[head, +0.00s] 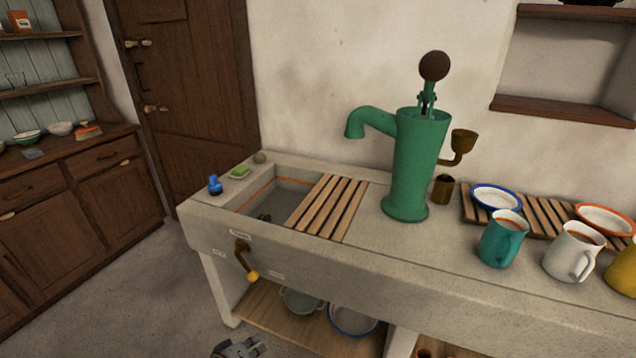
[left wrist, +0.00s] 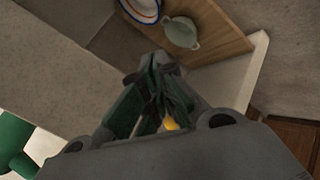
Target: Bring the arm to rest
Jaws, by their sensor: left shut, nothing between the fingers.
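My left gripper (head: 238,347) shows at the bottom edge of the head view, low in front of the stone sink unit (head: 330,262). Only part of it is in the picture. In the left wrist view its fingers (left wrist: 160,82) are together, with nothing held between them. My right gripper is in neither view.
A dark lever with a yellow knob (head: 253,276) sticks out from the sink front. Below, a lower shelf (head: 262,318) bears a green bowl (head: 302,300) and a blue-rimmed basin (head: 353,318). A green pump (head: 412,165) and mugs stand on top. The floor at left is clear.

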